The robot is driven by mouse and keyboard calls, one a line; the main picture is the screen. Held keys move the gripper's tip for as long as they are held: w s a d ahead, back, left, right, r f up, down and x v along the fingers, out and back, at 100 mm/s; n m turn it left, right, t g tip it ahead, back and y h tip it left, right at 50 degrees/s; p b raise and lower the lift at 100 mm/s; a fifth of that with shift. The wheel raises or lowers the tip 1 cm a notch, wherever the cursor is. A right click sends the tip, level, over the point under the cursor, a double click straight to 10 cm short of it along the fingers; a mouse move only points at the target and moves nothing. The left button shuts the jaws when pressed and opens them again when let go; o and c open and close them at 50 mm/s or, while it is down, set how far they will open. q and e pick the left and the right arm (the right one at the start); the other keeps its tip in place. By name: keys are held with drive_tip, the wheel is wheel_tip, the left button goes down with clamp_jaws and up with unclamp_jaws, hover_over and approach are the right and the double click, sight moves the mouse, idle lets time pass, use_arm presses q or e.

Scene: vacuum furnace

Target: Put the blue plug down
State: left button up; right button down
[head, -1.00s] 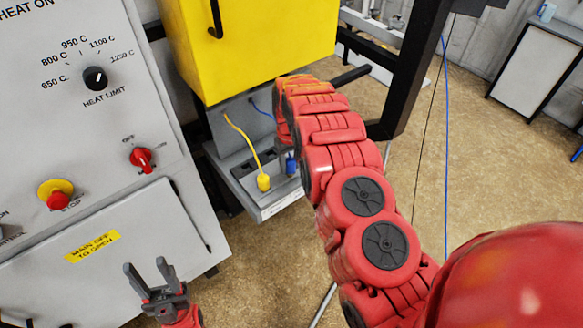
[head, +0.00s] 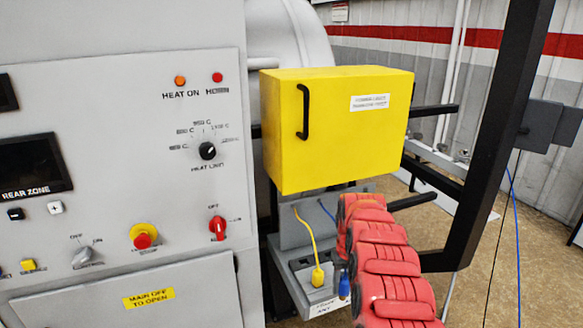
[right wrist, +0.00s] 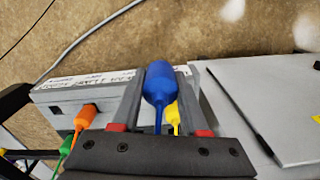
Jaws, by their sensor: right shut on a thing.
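The blue plug (right wrist: 158,84) is between the two fingers of my right gripper (right wrist: 161,74), with its blue cord running back toward the wrist. In the head view the plug (head: 344,285) shows at the front of the grey socket shelf (head: 283,272), beside my right arm. My right gripper is shut on it; in the head view the arm hides most of the hand. I cannot tell whether the plug touches the shelf. The yellow plug (head: 318,277) stands upright on the shelf, left of the blue one. My left gripper is out of view.
A yellow box (head: 335,135) with a black handle is above the shelf. The grey control panel (head: 120,130) is on the left, a black post (head: 505,125) on the right. Orange (right wrist: 86,117) and green (right wrist: 68,143) plugs show in the wrist view.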

drive_tip(key=s+d+r+m+b, duration=0.1)
drive_tip(key=s+r+m+b, duration=0.1)
drive_tip(key=r, duration=0.4)
drive_tip(key=shift+s+d+r+b, duration=0.15)
drive_tip(key=shift+s+r+b, duration=0.2)
drive_tip(key=shift+s, duration=0.2)
drive_tip(key=shift+w, duration=0.1)
drive_tip(key=shift+d, duration=0.1)
idle(1.1)
